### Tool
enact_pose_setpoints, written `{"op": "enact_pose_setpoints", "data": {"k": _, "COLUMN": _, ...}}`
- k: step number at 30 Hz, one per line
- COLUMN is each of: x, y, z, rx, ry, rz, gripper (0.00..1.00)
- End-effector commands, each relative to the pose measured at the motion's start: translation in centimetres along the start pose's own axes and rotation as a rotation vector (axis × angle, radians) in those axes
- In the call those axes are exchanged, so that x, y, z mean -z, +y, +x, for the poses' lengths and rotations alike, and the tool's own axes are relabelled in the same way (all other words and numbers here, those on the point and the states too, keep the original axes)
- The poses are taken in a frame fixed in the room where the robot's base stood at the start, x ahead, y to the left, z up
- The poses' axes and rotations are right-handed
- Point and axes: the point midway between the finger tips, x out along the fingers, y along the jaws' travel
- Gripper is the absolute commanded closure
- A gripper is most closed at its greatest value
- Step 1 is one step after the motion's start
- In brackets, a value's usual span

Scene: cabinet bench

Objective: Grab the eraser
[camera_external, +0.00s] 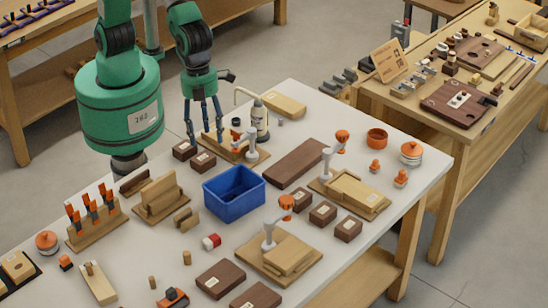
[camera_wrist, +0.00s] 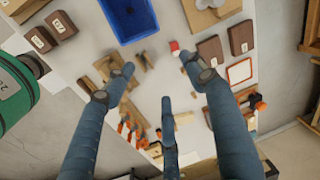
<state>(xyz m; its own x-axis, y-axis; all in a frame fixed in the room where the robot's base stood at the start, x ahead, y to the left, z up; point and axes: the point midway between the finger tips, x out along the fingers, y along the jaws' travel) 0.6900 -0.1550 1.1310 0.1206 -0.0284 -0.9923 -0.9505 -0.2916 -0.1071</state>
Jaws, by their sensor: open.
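A small red-and-white block that looks like the eraser (camera_external: 211,242) lies on the white bench top in front of the blue bin. It also shows in the wrist view (camera_wrist: 175,47), beside the tip of the right-hand finger. My gripper (camera_external: 205,138) hangs at the back-left part of the bench, well apart from the eraser. In the wrist view my gripper (camera_wrist: 160,72) has its three fingers spread, with nothing between them. It is open and empty.
The blue bin (camera_external: 234,205) stands between my gripper and the eraser. A white-and-grey bottle (camera_external: 260,120) and a wooden clamp fixture (camera_external: 240,150) are close to my gripper. Brown blocks (camera_external: 220,278) lie in front of the eraser. A tool rack (camera_external: 95,228) stands at left.

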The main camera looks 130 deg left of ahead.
Motion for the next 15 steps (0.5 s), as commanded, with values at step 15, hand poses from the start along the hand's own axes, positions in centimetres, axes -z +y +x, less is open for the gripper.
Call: {"op": "enact_pose_setpoints", "data": {"k": 15, "x": 6.9, "y": -2.0, "z": 15.2, "rx": -0.101, "ry": -0.035, "rz": 0.362, "gripper": 0.45}}
